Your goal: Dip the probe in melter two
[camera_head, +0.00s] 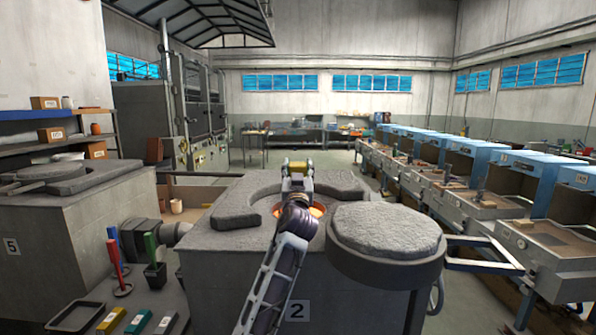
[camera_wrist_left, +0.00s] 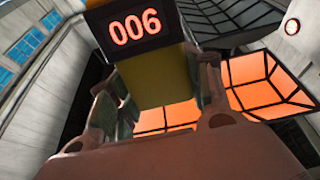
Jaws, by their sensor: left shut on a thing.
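Melter two (camera_head: 230,268), a grey block with a "2" plate (camera_head: 296,310), stands in front of me. Its round mouth (camera_head: 316,210) glows orange, and its thick round lid (camera_head: 388,232) sits to the right of the mouth. My left gripper (camera_head: 298,178) is above the mouth area, shut on the yellow probe (camera_head: 297,171). In the left wrist view the probe (camera_wrist_left: 158,80) is between the fingers, and its display (camera_wrist_left: 133,27) reads 006 in red. The probe's lower end is hidden by my gripper and arm, so I cannot tell whether it is in the melt. My right gripper is out of view.
A raised grey collar (camera_head: 240,203) curves around the mouth. Melter five (camera_head: 75,235) stands at the left. Stands with red (camera_head: 114,255) and green (camera_head: 151,248) tools and yellow (camera_head: 111,319), teal (camera_head: 139,321) and red blocks are at the lower left. Blue-hooded benches (camera_head: 510,175) line the right.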

